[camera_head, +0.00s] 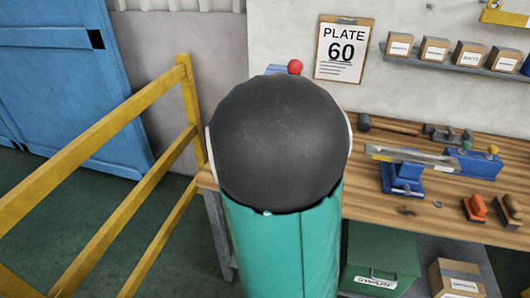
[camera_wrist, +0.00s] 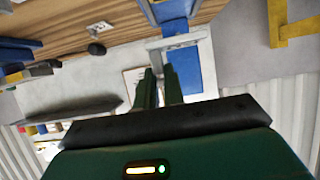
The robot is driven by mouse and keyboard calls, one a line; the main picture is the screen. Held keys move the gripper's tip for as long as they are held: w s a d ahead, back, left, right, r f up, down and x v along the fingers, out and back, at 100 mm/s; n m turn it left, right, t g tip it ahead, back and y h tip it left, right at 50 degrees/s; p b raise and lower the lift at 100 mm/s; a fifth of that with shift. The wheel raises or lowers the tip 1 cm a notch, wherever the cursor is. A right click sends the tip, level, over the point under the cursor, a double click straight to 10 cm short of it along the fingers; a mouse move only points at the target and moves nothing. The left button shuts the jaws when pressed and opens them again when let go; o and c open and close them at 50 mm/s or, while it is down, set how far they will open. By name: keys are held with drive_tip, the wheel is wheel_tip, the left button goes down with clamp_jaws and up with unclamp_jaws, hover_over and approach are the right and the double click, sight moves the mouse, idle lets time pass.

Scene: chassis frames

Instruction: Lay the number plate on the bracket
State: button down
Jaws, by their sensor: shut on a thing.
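My gripper (camera_wrist: 160,78) shows in the wrist view, its two dark green fingers close together with a narrow gap. At their tips is a pale grey flat piece (camera_wrist: 180,42), which looks like the number plate held there; its face and any number cannot be read. In the head view my own arm fills the middle and hides the gripper and the plate. I cannot single out the bracket with certainty. A blue stand (camera_head: 402,177) carrying a long metal bar (camera_head: 412,157) is on the wooden workbench.
A clipboard (camera_head: 343,50) on the wall reads "PLATE 60". A mallet (camera_head: 392,126), a blue block with coloured knobs (camera_head: 472,160) and stamps (camera_head: 476,209) lie on the bench (camera_head: 385,213). A red knob (camera_head: 295,67) shows behind my arm. A yellow railing (camera_head: 120,190) stands left.

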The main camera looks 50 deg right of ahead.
drive_tip(key=w+d+f, duration=0.1)
drive_tip(key=f, duration=0.1)
drive_tip(key=w+d+f, duration=0.3)
drive_tip(key=w+f, duration=0.1)
drive_tip(key=shift+d+f, duration=0.2)
drive_tip(key=shift+d, duration=0.15)
drive_tip(key=shift+w+d+f, duration=0.1)
drive_tip(key=shift+f, duration=0.1)
drive_tip(key=shift+w+f, duration=0.1)
drive_tip(key=shift+f, duration=1.5)
drive_tip(key=shift+f, duration=0.15)
drive_tip(key=c, duration=1.5)
unclamp_jaws()
